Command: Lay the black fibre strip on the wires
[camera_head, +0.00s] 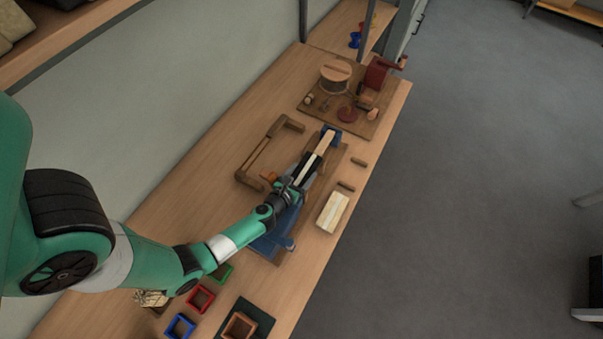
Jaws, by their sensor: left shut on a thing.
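My left gripper (289,189) reaches over the near part of a long fixture on the wooden bench. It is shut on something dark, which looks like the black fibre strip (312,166). The strip shows just beyond the fingertips, along the fixture, with pale lines beside it that may be the wires. I cannot tell whether the strip touches the wires. The fixture has a blue vise-like base (270,243) at its near end and a blue block (332,130) at its far end. My right gripper is out of view.
A wooden frame (262,158) lies left of the fixture. A pale block (332,212) lies to its right, near the bench edge. A board with a round drum (335,76) and a red clamp (376,76) stands beyond. Small coloured trays (200,299) sit at the near end.

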